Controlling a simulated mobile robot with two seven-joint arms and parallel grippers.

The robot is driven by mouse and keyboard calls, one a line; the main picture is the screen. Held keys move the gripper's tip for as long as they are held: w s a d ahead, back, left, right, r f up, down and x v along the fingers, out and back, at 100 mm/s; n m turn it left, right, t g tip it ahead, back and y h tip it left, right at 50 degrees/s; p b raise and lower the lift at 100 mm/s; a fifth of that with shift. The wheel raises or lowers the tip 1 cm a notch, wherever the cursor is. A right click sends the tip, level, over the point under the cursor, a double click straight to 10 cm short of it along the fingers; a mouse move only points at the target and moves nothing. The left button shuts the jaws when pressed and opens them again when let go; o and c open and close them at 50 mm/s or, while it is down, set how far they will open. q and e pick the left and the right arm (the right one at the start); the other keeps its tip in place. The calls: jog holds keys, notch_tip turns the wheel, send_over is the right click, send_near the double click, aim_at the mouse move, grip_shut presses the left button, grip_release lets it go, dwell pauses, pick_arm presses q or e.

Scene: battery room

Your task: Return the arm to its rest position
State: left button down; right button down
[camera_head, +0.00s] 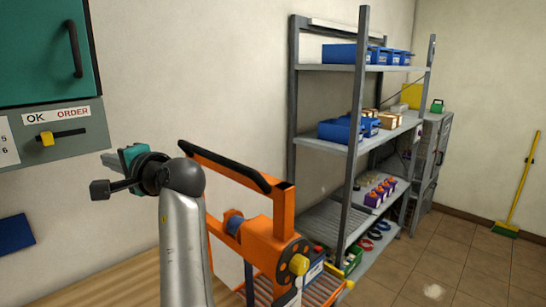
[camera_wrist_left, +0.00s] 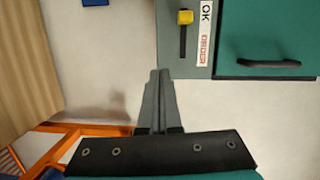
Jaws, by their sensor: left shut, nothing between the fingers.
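My left arm (camera_head: 182,245) rises from the bottom of the head view, with its wrist bent toward the left. My left gripper (camera_head: 107,159) points left in front of the wall, just below the grey panel. In the left wrist view its grey fingers (camera_wrist_left: 156,80) are together with nothing between them. They appear apart from the panel and the wall. My right gripper is in neither view.
A teal cabinet (camera_head: 40,50) hangs above a grey panel (camera_head: 88,136) with a yellow-tipped lever (camera_head: 48,138). An orange frame (camera_head: 285,215) stands close right of my arm. Metal shelving (camera_head: 355,140) holds blue bins.

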pick_arm(q)
jog(key=s+d+f+n+h, duration=0.1)
jog(key=s+d+f+h, duration=0.2)
jog(key=f, duration=0.6)
jog(key=s+d+f+h, duration=0.1)
jog(key=s+f+h, duration=0.3)
jog(key=f, duration=0.5)
jog(key=s+d+f+n+h, duration=0.15)
jog(key=s+f, duration=0.35)
jog(key=f, duration=0.5)
jog(key=s+d+f+g+h, duration=0.2)
jog(key=s+d+f+h, duration=0.3)
jog(key=s, duration=0.5)
jog(key=s+d+f+g+h, duration=0.25)
jog(key=s+d+f, duration=0.35)
jog(key=s+d, duration=0.3)
notch_tip(320, 180, down, 28)
jog(key=s+a+g+b, duration=0.1)
jog(key=s+g+b, duration=0.15)
jog(key=b, duration=0.45)
jog(key=s+a+f+b, duration=0.1)
jog(key=s+f+b, duration=0.2)
jog(key=s+f, duration=0.4)
jog(key=s+a+f+b, duration=0.2)
jog(key=s+f, duration=0.6)
jog(key=f, duration=0.5)
jog(key=shift+s+f+y+b, duration=0.2)
jog(key=shift+y+b, duration=0.1)
jog(key=shift+b, duration=0.45)
